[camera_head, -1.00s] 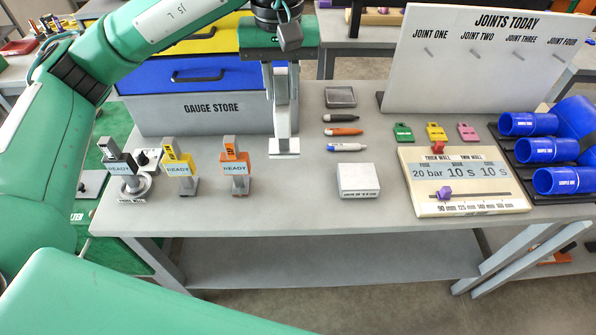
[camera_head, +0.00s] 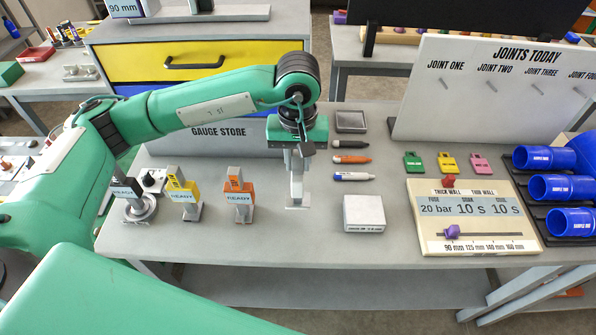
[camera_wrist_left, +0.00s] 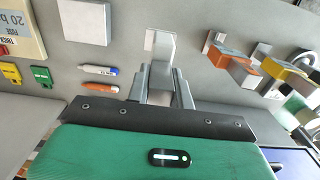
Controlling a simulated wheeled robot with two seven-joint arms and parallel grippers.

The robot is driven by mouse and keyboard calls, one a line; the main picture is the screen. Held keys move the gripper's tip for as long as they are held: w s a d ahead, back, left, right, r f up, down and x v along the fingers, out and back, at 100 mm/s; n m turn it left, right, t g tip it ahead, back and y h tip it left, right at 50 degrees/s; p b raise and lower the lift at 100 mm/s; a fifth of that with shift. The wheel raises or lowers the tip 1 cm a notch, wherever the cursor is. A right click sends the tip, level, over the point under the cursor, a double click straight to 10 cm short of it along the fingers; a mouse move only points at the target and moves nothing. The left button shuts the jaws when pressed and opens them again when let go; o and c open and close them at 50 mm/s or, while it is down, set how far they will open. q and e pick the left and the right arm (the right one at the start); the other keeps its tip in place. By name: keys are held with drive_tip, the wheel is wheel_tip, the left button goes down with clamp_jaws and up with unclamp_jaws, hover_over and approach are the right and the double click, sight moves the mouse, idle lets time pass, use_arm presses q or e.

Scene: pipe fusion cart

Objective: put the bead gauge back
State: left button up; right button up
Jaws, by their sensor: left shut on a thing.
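My left gripper (camera_head: 297,178) points down over the bench, right of the orange READY clamp. It is shut on a small pale grey metal piece with a bent, flat end, which looks like the bead gauge (camera_head: 298,204). In the left wrist view the gauge (camera_wrist_left: 160,44) sticks out beyond the fingers (camera_wrist_left: 160,85). Whether its end touches the bench top cannot be told. My right gripper is not in view.
Black, yellow (camera_head: 183,194) and orange (camera_head: 239,195) READY clamps stand to the left. Pens (camera_head: 351,159), a small grey tray (camera_head: 350,121) and a white block (camera_head: 364,212) lie to the right. Beyond are the setting board (camera_head: 470,220) and blue pipes (camera_head: 560,187). The front bench strip is clear.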

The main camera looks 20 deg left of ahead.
sight(298, 175)
use_arm(q)
drive_tip(key=shift+f, duration=0.75)
wheel_tip(298, 175, down, 4)
drive_tip(key=shift+r+p, duration=0.25)
drive_tip(key=shift+p, duration=0.45)
drive_tip(key=shift+f, duration=0.45)
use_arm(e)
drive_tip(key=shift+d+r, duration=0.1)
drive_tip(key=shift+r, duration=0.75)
use_arm(q)
drive_tip(key=shift+f+b, duration=0.2)
drive_tip(key=shift+b, duration=0.1)
drive_tip(key=o, duration=0.9)
drive_tip(key=shift+r, duration=0.1)
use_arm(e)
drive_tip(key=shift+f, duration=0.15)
